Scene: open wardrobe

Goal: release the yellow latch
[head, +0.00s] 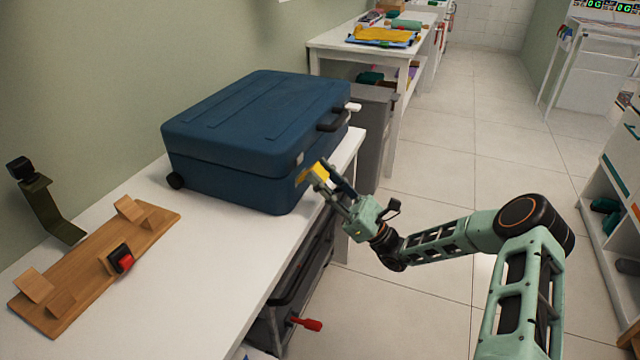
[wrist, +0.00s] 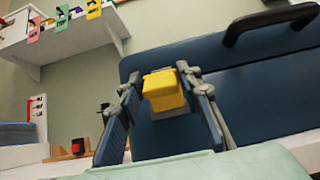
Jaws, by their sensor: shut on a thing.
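A closed blue suitcase (head: 255,130) lies on the white table, with a black handle (head: 333,119) on its front side. The yellow latch (head: 311,173) is on the suitcase's front face, near the nearer corner. It also shows in the wrist view (wrist: 164,92), between my fingers. My gripper (head: 325,178) is at the front of the suitcase, shut on the yellow latch with one finger at each side. In the head view the fingers partly hide the latch.
The white table (head: 190,275) bears a wooden board (head: 95,265) with blocks and a black-and-red item (head: 120,258). A dark green stand (head: 48,205) is by the wall. A grey cabinet (head: 372,135) stands behind the table. The tiled floor at right is open.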

